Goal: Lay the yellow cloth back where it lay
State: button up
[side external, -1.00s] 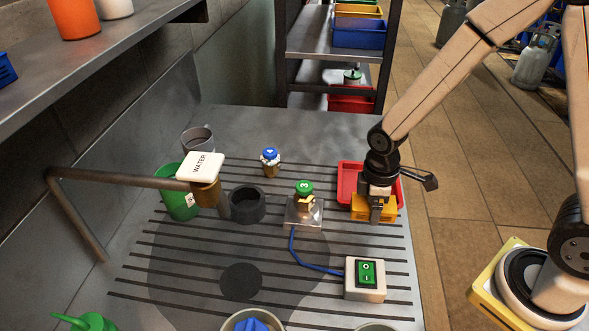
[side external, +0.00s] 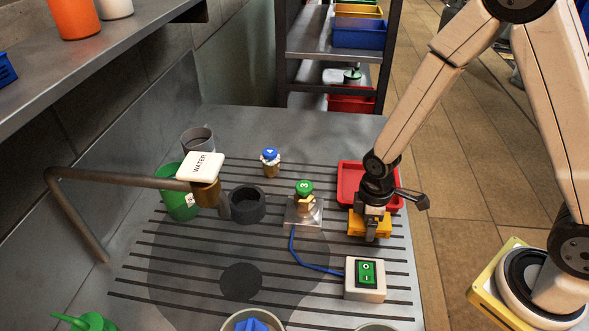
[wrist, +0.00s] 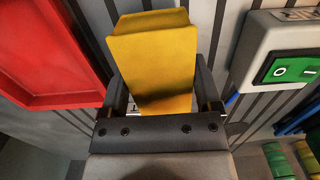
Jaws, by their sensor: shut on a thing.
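The yellow cloth (side external: 356,224) is a folded, block-like piece at the right of the grey worktop, just in front of the red tray (side external: 348,181). My gripper (side external: 371,232) is shut on it from above. In the wrist view the yellow cloth (wrist: 155,60) stands between the two dark fingers of my gripper (wrist: 160,100), with the red tray (wrist: 45,50) to its left. The side view does not clearly show whether the cloth touches the worktop.
The white switch box (side external: 365,279) with a green switch stands in front of the cloth, its blue cable (side external: 310,263) running to a small scale (side external: 304,214) bearing a green-capped jar (side external: 304,190). The striped worktop (side external: 200,285) is mostly clear at front left.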

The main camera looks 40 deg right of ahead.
jog(key=shift+f, duration=1.2)
jog(key=shift+f, duration=0.15)
jog(key=o, duration=1.3)
jog(key=shift+w+a+r, duration=0.1)
jog(key=shift+r, duration=3)
jog(key=shift+w+a+r, duration=0.1)
jog(key=shift+r, duration=3)
jog(key=shift+s+d, duration=0.1)
jog(key=m, duration=0.1)
jog(key=s+d+r+m+t, duration=0.1)
jog(key=m, duration=0.1)
jog(key=shift+s+d, duration=0.1)
jog(key=shift+s, duration=0.05)
jog(key=m, duration=0.2)
jog(key=s+d+m+t, duration=0.1)
jog(key=m, duration=0.1)
jog(key=s+r+m, duration=0.1)
jog(key=m, duration=0.1)
jog(key=shift+s+d+r+t, duration=0.1)
jog(key=shift+d+t, duration=0.3)
